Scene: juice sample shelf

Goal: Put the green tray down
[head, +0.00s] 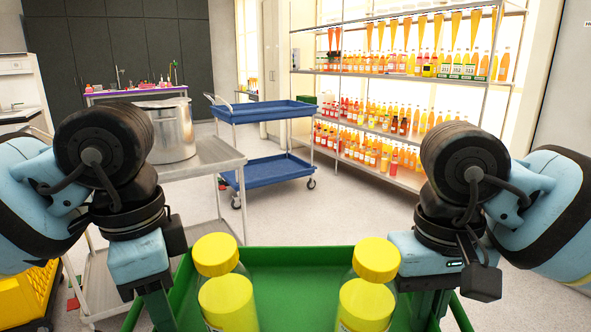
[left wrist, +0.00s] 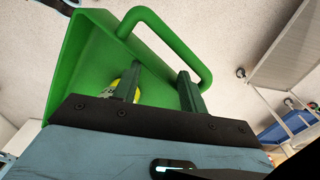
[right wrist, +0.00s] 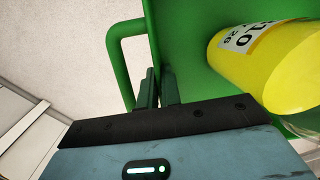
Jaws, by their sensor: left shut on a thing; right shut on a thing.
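The green tray (head: 290,262) is at the bottom middle of the head view, in front of my body. The tray's underside is hidden.
A blue two-level cart (head: 265,112) stands ahead, its top bare. A grey metal cart (head: 215,152) with a large steel pot (head: 168,130) is at the left. A shelf (head: 400,175) of juice bottles stands behind right. The floor (head: 330,215) before it is clear.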

